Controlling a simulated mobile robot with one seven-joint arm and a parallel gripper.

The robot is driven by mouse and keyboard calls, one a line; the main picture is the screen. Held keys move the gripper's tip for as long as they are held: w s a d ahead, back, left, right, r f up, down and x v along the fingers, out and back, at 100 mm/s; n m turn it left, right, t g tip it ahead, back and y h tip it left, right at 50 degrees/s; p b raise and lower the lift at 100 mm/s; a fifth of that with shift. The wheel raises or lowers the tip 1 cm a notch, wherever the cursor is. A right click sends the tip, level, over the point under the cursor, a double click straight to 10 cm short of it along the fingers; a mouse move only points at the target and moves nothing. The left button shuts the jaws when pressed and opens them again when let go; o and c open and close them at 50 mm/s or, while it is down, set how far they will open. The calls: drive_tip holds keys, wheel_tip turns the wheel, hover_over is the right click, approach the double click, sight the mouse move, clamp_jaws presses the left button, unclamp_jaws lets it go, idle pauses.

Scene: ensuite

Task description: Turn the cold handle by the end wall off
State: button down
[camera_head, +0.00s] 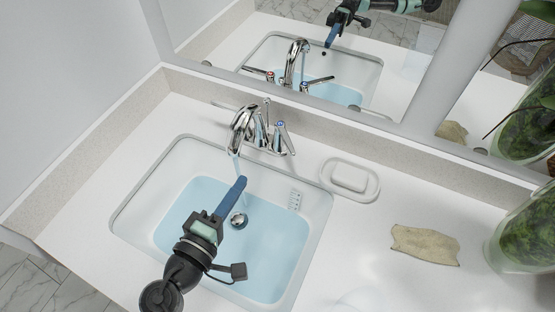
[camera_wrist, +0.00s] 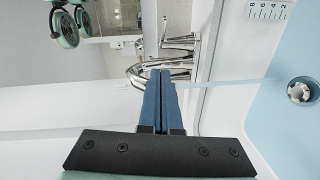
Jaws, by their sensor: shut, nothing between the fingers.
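The chrome faucet (camera_head: 243,128) stands at the back of the basin, and a water stream (camera_head: 238,168) runs from its spout. Its right handle (camera_head: 283,140) has a blue mark on top, and its lever points toward the front right. The left handle (camera_head: 224,105) points toward the left wall and is partly hidden by the spout. My gripper (camera_head: 241,181) is over the basin, in front of the faucet and apart from both handles. Its blue fingers (camera_wrist: 160,78) are shut and empty. In the wrist view they overlap the spout (camera_wrist: 137,72), with a lever (camera_wrist: 179,43) beyond.
The basin (camera_head: 180,225) holds blue-tinted water around a drain (camera_head: 238,219). A soap dish (camera_head: 350,181), a beige cloth (camera_head: 425,245) and a glass vase (camera_head: 525,230) stand to the right. A mirror (camera_head: 400,60) is behind, and the end wall (camera_head: 70,90) is left.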

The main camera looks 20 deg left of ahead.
drive_tip(key=w+d, duration=0.1)
drive_tip(key=w, duration=0.2)
drive_tip(key=w+f+p, duration=0.1)
drive_tip(key=w, duration=0.3)
drive_tip(key=w+d+p, duration=0.1)
drive_tip(key=w, duration=0.3)
drive_tip(key=shift+w+d+f, duration=0.1)
drive_tip(key=shift+d+f, duration=0.15)
drive_tip(key=shift+d, duration=0.05)
drive_tip(key=shift+w+d+f, duration=0.1)
drive_tip(key=shift+w+d, duration=0.2)
